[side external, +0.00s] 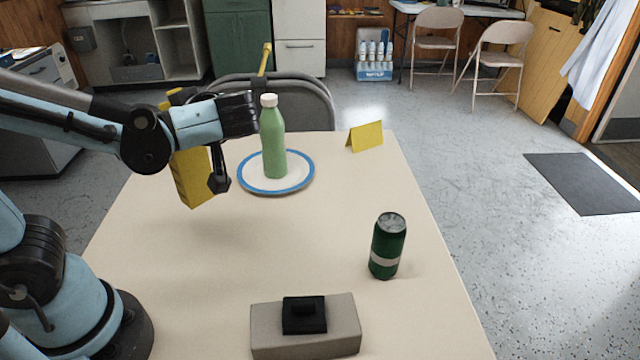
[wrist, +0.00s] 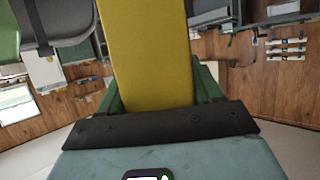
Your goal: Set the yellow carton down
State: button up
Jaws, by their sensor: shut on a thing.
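The yellow carton (side external: 192,178) is at the left of the table in the side view, held from above. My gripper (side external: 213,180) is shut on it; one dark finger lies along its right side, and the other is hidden. The arm covers the carton's middle, while its top shows above the arm. The carton leans a little, and its lower end looks slightly above the table, with a soft shadow below. In the wrist view the carton (wrist: 147,55) fills the middle between the green fingers, and its far end is out of frame.
A green bottle (side external: 273,145) stands on a blue-rimmed plate (side external: 307,172) just right of the carton. The table (side external: 265,240) is clear in the middle.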

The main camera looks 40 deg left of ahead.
jog(key=s+a+f, duration=0.1)
jog(key=a+f, duration=0.9)
jog(key=shift+s, duration=0.15)
dwell(0.4)
jog(key=o, duration=1.6)
jog(key=shift+d, duration=0.1)
jog(key=shift+o, duration=0.2)
